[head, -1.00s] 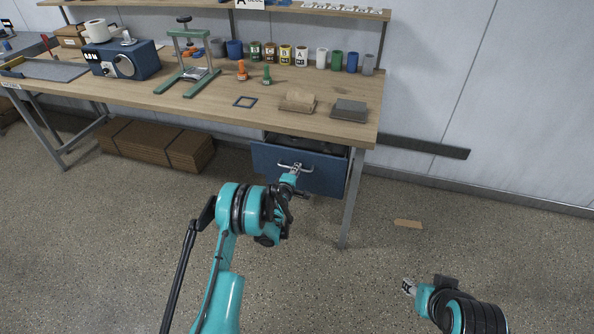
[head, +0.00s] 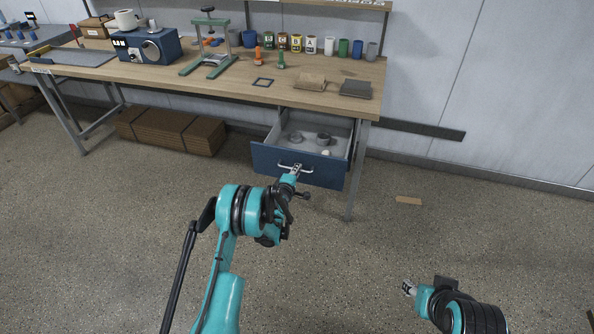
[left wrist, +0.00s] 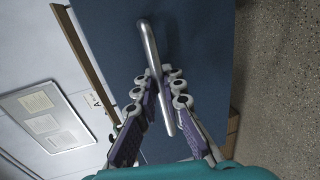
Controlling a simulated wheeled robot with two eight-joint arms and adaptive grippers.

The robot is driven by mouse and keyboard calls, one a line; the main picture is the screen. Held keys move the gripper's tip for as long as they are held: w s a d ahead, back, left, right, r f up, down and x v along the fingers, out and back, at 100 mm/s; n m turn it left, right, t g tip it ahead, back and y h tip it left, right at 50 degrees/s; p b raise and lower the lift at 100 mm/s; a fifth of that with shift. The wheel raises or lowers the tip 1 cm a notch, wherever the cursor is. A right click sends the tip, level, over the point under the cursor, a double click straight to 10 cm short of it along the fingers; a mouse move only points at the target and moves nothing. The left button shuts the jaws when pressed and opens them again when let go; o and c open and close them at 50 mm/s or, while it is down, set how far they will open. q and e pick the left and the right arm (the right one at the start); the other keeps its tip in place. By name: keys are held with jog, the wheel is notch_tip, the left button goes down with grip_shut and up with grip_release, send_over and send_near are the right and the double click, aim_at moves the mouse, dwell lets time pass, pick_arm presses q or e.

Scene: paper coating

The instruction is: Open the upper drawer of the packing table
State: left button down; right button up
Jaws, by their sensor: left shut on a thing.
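The blue upper drawer (head: 325,173) of the packing table (head: 225,77) stands pulled well out under the table's right end. Its inside shows a few small round items (head: 323,139). My left gripper (head: 297,169) is at the drawer's metal bar handle (head: 283,166). In the left wrist view the gripper's fingers (left wrist: 164,88) are closed around the handle (left wrist: 150,48), in front of the blue drawer front (left wrist: 205,50). My right gripper (head: 408,288) is low at the right, empty and away from the table; its jaw opening is too small to judge.
Cans, stamps, a green press (head: 209,45) and a blue machine (head: 147,47) stand on the tabletop. Flat cardboard (head: 172,131) lies under the table. A table leg (head: 357,170) stands right of the drawer. The floor in front is clear except a small tan piece (head: 408,200).

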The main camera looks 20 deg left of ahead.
pick_arm(q)
jog(key=c, duration=1.9)
grip_release()
jog(key=v, duration=0.7)
jog(key=shift+s, duration=0.25)
jog(key=shift+d+r, duration=0.1)
